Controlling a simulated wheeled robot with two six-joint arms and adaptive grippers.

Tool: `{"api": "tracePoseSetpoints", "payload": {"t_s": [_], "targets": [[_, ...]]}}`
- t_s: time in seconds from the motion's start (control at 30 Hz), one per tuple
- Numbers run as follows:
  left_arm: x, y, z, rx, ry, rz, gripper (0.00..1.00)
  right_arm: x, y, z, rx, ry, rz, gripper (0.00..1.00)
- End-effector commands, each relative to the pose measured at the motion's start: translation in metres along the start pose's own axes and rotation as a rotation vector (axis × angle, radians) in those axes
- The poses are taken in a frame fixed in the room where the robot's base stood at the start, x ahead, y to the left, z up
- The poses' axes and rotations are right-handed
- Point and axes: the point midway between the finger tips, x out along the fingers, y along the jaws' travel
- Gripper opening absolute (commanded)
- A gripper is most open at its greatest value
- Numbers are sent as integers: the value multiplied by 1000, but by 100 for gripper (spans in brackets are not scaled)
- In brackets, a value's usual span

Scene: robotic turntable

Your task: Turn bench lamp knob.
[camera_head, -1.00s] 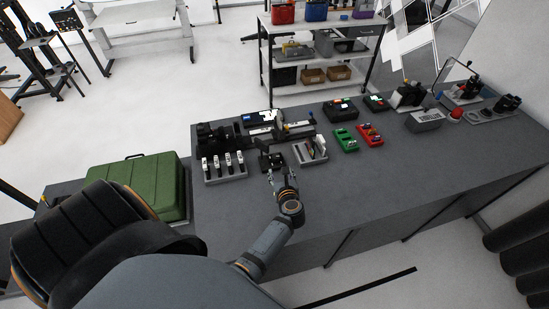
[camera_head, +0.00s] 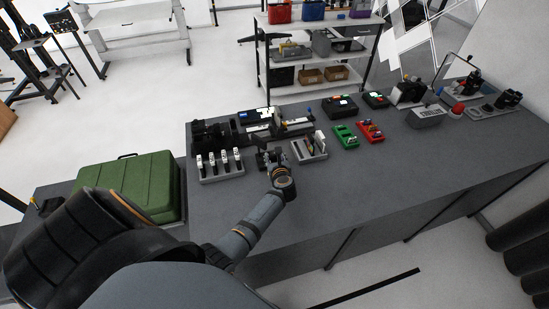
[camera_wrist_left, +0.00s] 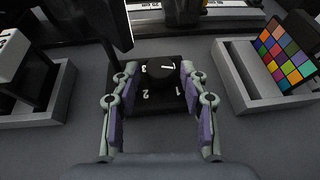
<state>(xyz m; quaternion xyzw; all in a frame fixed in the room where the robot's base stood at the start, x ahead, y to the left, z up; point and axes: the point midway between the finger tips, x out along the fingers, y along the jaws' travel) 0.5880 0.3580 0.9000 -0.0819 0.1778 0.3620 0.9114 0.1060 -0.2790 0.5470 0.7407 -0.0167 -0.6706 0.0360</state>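The bench lamp's black round knob (camera_wrist_left: 160,68) sits on a dark base (camera_wrist_left: 150,99) with white numbers, among them 1 and 2. In the head view the small dark lamp (camera_head: 262,157) stands near the front of the bench equipment, partly hidden by my left gripper (camera_head: 272,160). In the left wrist view my left gripper (camera_wrist_left: 160,72) is open, with one finger on each side of the knob and a small gap showing at each side. A dark lamp post (camera_wrist_left: 115,30) rises to the left of the knob. My right gripper is not in view.
A grey holder with a colour chart (camera_wrist_left: 285,50) stands right of the lamp. A tray with several white-topped items (camera_head: 221,168) is to its left. Green (camera_head: 345,137) and red (camera_head: 370,131) trays lie farther right. The front of the grey bench (camera_head: 370,185) is clear.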

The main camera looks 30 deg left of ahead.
Motion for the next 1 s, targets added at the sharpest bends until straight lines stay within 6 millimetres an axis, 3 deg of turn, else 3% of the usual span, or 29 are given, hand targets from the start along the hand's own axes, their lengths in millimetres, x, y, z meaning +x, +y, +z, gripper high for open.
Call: {"api": "tracePoseSetpoints", "payload": {"t_s": [0.03, 0.3, 0.57, 1.0], "targets": [[0, 0, 0, 0, 0, 0, 33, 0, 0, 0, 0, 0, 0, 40], [0, 0, 0, 0, 0, 0, 0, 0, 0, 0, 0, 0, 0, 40], [-1, 2, 1, 15, 1, -34, 0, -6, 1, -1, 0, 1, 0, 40], [0, 9, 4, 122, 6, -289, 0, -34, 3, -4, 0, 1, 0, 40]]}}
